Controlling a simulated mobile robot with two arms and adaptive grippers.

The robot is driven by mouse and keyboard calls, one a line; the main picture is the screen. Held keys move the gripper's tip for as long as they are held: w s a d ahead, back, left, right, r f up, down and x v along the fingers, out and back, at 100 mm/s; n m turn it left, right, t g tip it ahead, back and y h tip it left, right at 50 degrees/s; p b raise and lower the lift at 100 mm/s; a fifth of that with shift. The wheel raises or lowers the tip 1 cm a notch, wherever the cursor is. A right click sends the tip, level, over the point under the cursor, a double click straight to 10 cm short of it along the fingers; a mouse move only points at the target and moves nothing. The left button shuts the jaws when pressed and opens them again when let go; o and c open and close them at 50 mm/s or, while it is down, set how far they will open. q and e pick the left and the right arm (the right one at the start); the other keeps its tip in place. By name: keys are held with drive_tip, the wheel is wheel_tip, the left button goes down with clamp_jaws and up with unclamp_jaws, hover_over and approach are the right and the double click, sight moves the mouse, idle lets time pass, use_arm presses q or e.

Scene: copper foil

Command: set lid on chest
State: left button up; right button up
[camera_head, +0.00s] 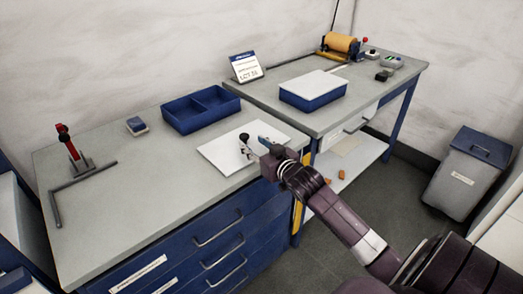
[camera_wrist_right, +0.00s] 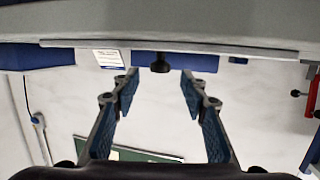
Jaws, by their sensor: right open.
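A flat white panel (camera_head: 222,157), which looks like the lid, lies on the near bench with a black knob (camera_head: 245,138) standing on it. The knob also shows in the right wrist view (camera_wrist_right: 160,64), near the panel's edge (camera_wrist_right: 230,46). My right gripper (camera_head: 264,144) is open and empty over the panel's right side. Its fingertips (camera_wrist_right: 160,78) point toward the knob, one on each side of its line, apart from it. A blue box (camera_head: 312,101) with a flat white top, perhaps the chest, stands on the far bench. My left gripper is out of view.
A blue two-compartment tray (camera_head: 201,123) stands behind the panel. A red-handled clamp (camera_head: 68,143) and small device (camera_head: 137,125) are at left. A sign (camera_head: 245,67) and an orange roll (camera_head: 340,43) stand at the back. A grey bin (camera_head: 464,175) is at right.

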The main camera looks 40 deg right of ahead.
drive_tip(key=shift+v, duration=2.55)
